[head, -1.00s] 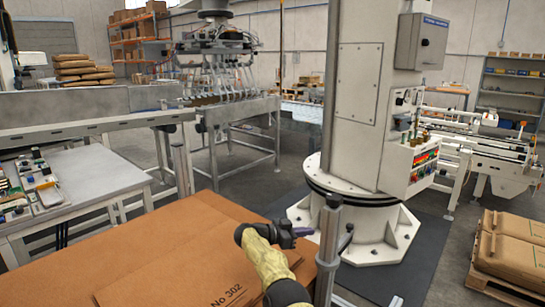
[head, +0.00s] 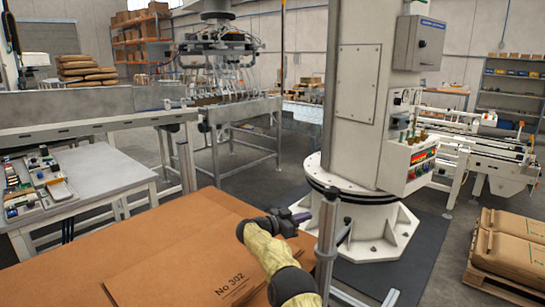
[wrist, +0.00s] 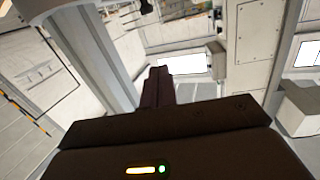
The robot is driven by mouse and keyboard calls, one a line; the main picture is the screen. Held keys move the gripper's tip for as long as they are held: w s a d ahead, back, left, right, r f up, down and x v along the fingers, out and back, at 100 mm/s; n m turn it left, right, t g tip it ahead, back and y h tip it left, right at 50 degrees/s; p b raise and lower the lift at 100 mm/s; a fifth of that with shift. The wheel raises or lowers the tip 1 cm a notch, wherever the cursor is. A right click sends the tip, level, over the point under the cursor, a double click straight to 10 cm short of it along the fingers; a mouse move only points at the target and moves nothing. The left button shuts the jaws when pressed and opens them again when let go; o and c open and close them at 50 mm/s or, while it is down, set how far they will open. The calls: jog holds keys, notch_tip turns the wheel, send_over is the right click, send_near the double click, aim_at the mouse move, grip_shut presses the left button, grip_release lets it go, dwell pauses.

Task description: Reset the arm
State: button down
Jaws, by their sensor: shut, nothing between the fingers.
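My gripper (head: 301,216) is at the end of my yellow-sleeved arm in the head view. It points right, in front of the white column's base and close to the grey metal post. In the wrist view, its dark fingers (wrist: 158,86) are together with nothing between them. The gripper body fills the lower part of that view and hides what lies behind it.
Brown cardboard marked No 302 (head: 190,262) lies below and left of my arm. A grey post (head: 328,240) stands just right of my gripper. The white column (head: 355,120) is behind. A workbench (head: 110,172) with small parts is at left; a pallet of sacks (head: 512,243) is at right.

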jog(key=a+r+n+t+y, duration=0.4)
jog(key=r+n+t+y, duration=0.4)
jog(key=r+n+y, duration=0.25)
jog(key=s+d+f+n+g+y, duration=0.1)
jog(key=s+d+f+g+y, duration=0.25)
jog(key=s, duration=1.15)
jog(key=s+d+f+n+g, duration=0.15)
jog(key=s+f+g, duration=0.45)
jog(key=s, duration=0.9)
jog(key=s+d+f+g+y, duration=0.1)
jog(key=s+d+f+g, duration=0.4)
jog(key=s, duration=1)
notch_tip(320, 180, up, 13)
jog(key=s+a+p, duration=0.1)
jog(key=p, duration=1.3)
jog(key=shift+t, duration=0.35)
jog(key=shift+a+f, duration=0.1)
jog(key=shift+f, duration=0.05)
